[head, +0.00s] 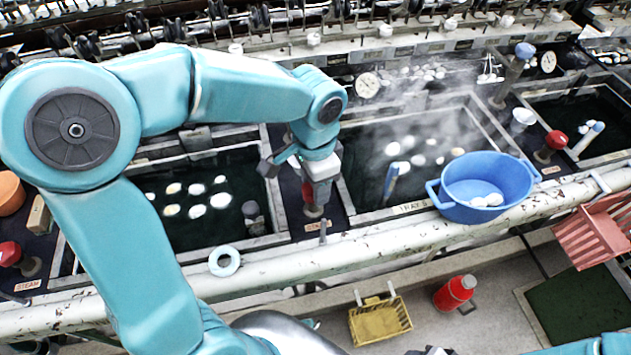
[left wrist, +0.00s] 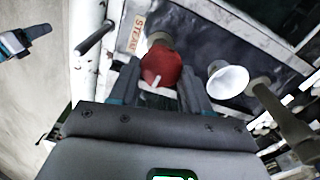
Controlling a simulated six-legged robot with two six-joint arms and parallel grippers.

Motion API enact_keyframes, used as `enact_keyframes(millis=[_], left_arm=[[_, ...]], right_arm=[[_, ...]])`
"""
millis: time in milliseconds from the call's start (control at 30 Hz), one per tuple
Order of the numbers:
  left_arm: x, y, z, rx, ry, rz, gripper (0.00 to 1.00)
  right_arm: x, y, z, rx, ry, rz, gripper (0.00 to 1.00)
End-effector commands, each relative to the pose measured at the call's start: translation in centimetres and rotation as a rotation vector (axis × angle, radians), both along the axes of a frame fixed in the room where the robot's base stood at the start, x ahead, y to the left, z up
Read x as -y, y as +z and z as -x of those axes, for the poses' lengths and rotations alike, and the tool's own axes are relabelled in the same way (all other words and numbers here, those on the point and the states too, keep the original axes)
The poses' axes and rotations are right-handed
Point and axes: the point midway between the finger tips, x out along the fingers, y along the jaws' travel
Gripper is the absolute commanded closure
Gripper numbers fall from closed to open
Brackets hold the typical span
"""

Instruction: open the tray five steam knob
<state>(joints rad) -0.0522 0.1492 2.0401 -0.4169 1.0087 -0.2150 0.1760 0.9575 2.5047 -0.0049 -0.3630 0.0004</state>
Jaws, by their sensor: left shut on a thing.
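The red steam knob (left wrist: 163,67) with a pale pointer mark sits between the fingers of my left gripper (left wrist: 160,84) in the left wrist view. The gripper is shut on it. A STEAM label (left wrist: 137,33) is beside the knob. In the head view my left gripper (head: 314,184) reaches down to the panel between two basins, and only a little of the red knob (head: 308,191) shows. The TRAY 5 label (head: 412,208) is on the rim of the basin to its right.
A blue tub (head: 487,187) with white cocoons stands on the front rim to the right. A white pipe (head: 370,233) runs along the front. A white funnel-shaped cup (left wrist: 228,78) is close beside the knob in the left wrist view. Steam rises over the middle basin.

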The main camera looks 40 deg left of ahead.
Motion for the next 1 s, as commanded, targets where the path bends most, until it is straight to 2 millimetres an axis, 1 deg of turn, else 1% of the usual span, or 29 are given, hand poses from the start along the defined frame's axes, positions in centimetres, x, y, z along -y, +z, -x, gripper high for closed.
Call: enact_keyframes(millis=[33, 533, 567, 600, 633, 900, 1000], left_arm=[[0.0, -0.3, 0.4, -0.015, 0.007, -0.002, 0.83], [0.0, -0.4, 0.4, -0.018, 0.021, -0.003, 0.83], [0.0, -0.4, 0.4, -0.018, 0.021, -0.003, 0.43], [0.0, -0.4, 0.4, -0.017, 0.021, -0.002, 0.3], [0.0, -0.3, 0.4, -0.016, 0.021, -0.002, 0.27], [0.0, -0.1, 0.2, -0.008, 0.021, -0.001, 0.27], [0.0, 0.7, 0.1, -0.004, 0.021, -0.001, 0.27]], right_arm=[[0.0, -0.1, 0.0, 0.0, 0.0, 0.0, 0.57], [0.0, -0.1, 0.0, 0.0, 0.0, 0.0, 0.57], [0.0, -0.1, 0.0, 0.0, 0.0, 0.0, 0.57], [0.0, -0.1, 0.0, 0.0, 0.0, 0.0, 0.57], [0.0, -0.1, 0.0, 0.0, 0.0, 0.0, 0.57], [0.0, -0.1, 0.0, 0.0, 0.0, 0.0, 0.57], [0.0, 0.1, 0.0, 0.0, 0.0, 0.0, 0.57]])
